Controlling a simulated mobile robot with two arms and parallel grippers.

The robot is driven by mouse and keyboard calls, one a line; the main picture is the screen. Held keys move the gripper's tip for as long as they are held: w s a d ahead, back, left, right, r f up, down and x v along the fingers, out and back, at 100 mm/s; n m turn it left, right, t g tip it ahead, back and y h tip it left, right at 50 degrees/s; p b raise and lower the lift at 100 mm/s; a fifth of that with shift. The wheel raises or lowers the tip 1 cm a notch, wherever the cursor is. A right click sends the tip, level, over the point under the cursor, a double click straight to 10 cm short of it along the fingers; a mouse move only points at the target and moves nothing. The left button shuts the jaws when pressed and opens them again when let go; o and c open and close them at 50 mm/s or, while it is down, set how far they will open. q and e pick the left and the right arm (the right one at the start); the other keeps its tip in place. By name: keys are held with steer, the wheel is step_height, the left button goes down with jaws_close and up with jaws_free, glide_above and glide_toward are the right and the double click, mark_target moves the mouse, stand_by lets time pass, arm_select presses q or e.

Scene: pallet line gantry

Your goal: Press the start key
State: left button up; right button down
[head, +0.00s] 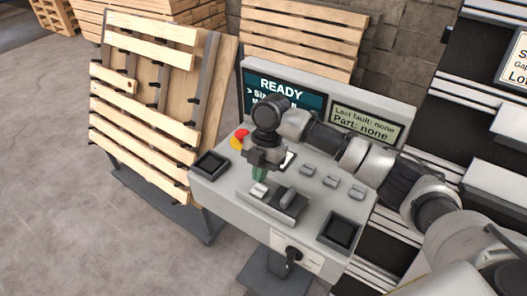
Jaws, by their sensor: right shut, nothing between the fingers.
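The control console (225,187) stands in the middle of the head view, with a grey sloping top. My right arm reaches in from the right across the console. My right gripper (260,183) points down over the middle of the top, its fingers shut and empty. My left gripper is out of view.
A red and yellow button (239,138) sits at the console's back left. Several grey keys (331,182) lie to the right of the gripper. A raised block (287,203) is just in front. Black square trays (210,163) flank the top. A wooden pallet (150,100) leans at the left.

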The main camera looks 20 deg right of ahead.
mark_target(259, 192)
steer(key=shift+f, duration=1.95)
